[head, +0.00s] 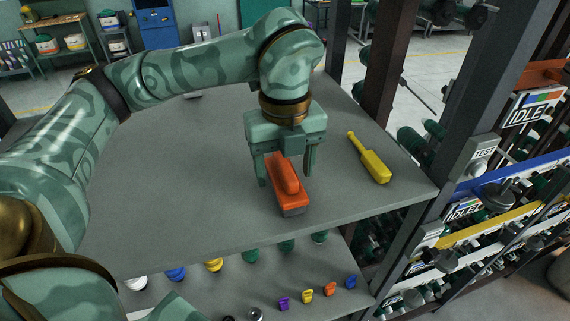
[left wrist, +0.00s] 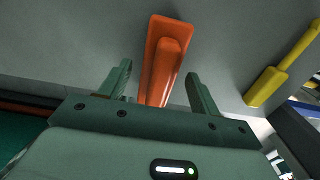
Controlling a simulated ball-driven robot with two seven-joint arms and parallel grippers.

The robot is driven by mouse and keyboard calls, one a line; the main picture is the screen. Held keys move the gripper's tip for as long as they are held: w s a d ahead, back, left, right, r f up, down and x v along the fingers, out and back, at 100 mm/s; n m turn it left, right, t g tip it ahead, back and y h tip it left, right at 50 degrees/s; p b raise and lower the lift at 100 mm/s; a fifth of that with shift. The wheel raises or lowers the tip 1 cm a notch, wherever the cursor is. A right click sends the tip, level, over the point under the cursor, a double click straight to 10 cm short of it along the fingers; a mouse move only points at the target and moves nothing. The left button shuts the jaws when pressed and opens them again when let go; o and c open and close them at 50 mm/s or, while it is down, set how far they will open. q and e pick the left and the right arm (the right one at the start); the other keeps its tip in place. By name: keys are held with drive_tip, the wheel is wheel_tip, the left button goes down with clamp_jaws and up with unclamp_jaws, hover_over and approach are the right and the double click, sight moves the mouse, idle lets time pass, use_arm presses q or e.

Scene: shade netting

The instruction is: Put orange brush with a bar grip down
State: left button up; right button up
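The orange brush (head: 289,185) with a raised bar grip and a grey underside rests on the grey shelf top, near its front edge. My left gripper (head: 286,177) is above it, pointing down, with one finger on each side of the bar grip. In the left wrist view the orange brush (left wrist: 165,60) lies between the fingers of my left gripper (left wrist: 159,72), with a visible gap on both sides, so the gripper is open and not touching it. The brush's near end is hidden behind the gripper body there. My right gripper is not in view.
A dark upright post (head: 440,120) stands at the right edge. A lower shelf holds several small coloured items. Racks stand farther right.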

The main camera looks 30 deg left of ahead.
sight(285, 164)
use_arm(q)
wheel_tip(285, 164, up, 12)
drive_tip(key=shift+r+b, duration=0.15)
drive_tip(key=shift+b, duration=0.2)
idle(0.5)
